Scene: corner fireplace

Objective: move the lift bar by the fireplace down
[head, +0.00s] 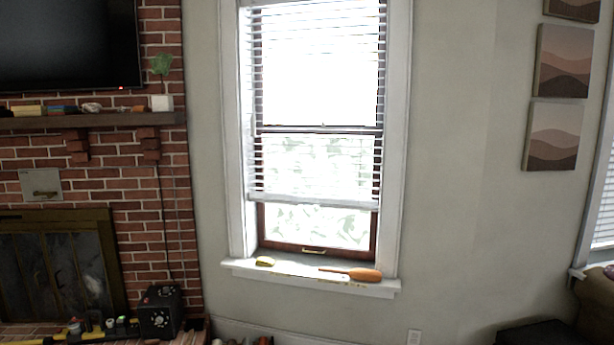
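The fireplace (55,262) with dark glass doors stands at the left, set in a red brick wall. Beside it is a window with white blinds (314,170) hanging part way down. The bar (313,203) along the bottom of the blinds is pale and sits above the lower edge of the glass. A small brass-coloured handle (314,251) is on the brown bottom rail of the window sash. I cannot tell which of these two is the lift bar. My gripper is not in view.
A white sill (310,280) below the window holds a yellow item (265,261) and an orange-brown handled tool (352,273). A black box (160,312) stands at the hearth. Dark furniture (540,334) is at the lower right.

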